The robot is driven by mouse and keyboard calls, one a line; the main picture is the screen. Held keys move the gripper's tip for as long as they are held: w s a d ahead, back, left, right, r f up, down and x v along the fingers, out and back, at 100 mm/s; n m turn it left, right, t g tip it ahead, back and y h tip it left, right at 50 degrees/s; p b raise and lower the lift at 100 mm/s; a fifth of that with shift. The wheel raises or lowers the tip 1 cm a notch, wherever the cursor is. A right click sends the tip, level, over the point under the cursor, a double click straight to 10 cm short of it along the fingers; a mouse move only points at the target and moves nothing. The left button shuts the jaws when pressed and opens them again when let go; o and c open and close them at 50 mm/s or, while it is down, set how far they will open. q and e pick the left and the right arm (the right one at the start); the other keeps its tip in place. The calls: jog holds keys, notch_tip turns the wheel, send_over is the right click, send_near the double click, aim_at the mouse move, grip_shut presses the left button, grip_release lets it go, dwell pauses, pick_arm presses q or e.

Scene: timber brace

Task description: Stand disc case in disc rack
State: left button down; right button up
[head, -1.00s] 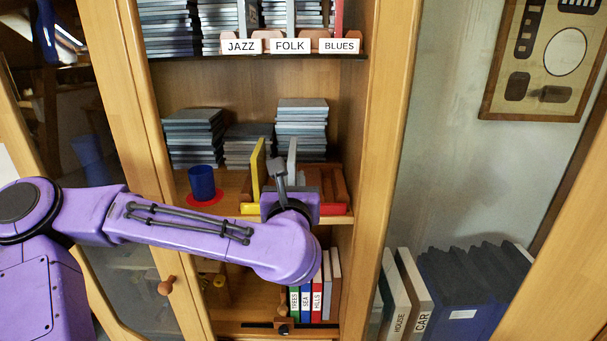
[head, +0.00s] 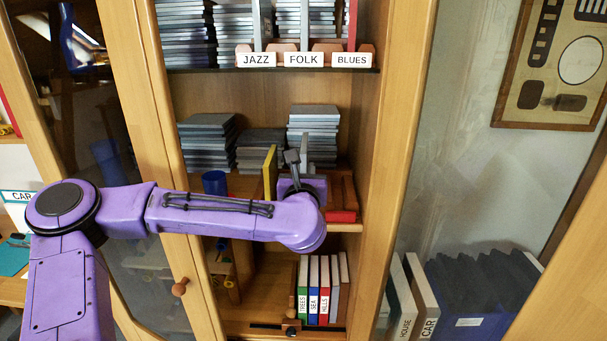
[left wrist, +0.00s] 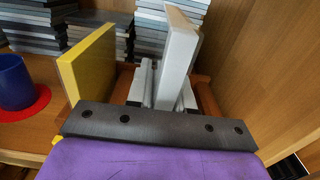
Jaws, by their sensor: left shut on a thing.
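My left gripper (left wrist: 164,84) is shut on a pale grey disc case (left wrist: 180,55), which is upright and leans slightly in the left wrist view. In the head view, the case (head: 304,149) shows as a thin pale edge behind my purple wrist. The brown wooden disc rack (head: 341,186) stands on the middle shelf, with a red front strip at its right. A yellow case (left wrist: 88,62) stands at the rack's left, apart from the held case. The held case is over the rack's middle; its lower edge is hidden, so I cannot tell whether it touches the rack.
A blue cup (left wrist: 14,82) on a red coaster (left wrist: 28,108) stands left of the rack. Stacks of grey cases (head: 314,124) lie behind. The cabinet's right wall (head: 384,140) is close beside the rack. The shelf above holds labelled cases (head: 303,60).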

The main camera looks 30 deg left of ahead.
pick_arm(q)
jog(key=p+x, duration=0.1)
jog(key=x, duration=0.3)
notch_tip(320, 180, down, 4)
jog(key=b, duration=0.4)
jog(key=shift+b, duration=0.3)
jog(key=c, duration=0.9)
grip_release()
jog(key=b+v, duration=0.3)
jog(key=v, duration=0.7)
jog(key=shift+s+d+b, duration=0.15)
jog(key=shift+s+b, duration=0.15)
jog(key=shift+b, duration=0.1)
